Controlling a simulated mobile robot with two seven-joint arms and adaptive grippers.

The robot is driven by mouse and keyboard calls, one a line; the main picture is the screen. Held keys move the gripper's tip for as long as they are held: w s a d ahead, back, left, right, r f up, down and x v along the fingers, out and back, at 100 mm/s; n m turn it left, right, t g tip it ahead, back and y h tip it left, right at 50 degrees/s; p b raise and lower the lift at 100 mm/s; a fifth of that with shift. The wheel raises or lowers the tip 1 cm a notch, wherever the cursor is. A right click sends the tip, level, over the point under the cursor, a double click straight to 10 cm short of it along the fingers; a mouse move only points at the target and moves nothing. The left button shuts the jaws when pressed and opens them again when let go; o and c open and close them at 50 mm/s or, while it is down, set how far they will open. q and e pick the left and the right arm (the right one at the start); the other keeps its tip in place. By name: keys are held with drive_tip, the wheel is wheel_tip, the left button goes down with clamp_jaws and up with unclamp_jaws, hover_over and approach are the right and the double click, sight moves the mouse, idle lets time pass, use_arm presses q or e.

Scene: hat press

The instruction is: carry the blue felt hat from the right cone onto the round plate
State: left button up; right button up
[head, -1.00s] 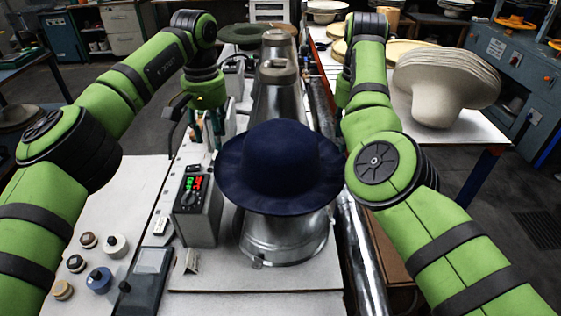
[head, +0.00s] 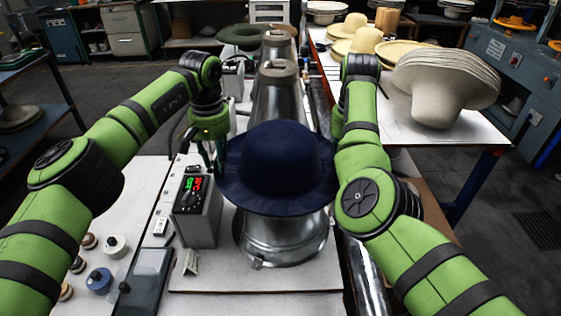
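The blue felt hat (head: 280,165) sits crown up on a shiny metal cone (head: 282,240) in the middle of the head view. Its brim hides the top of the cone. My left gripper (head: 214,158) points down at the left edge of the brim; I cannot tell whether it touches the brim or how far its fingers are apart. My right arm (head: 365,195) comes along the hat's right side, and its gripper is hidden. I cannot make out the round plate for certain.
A control box (head: 197,210) with a lit display stands left of the cone, close under my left gripper. More metal cones (head: 278,98) stand behind the hat. A pale stack of hat bodies (head: 440,85) is on the right table. Small spools (head: 100,280) lie at front left.

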use_arm(q)
clamp_jaws()
use_arm(e)
clamp_jaws()
use_arm(q)
drive_tip(key=shift+r, duration=0.2)
use_arm(e)
drive_tip(key=shift+r, duration=0.2)
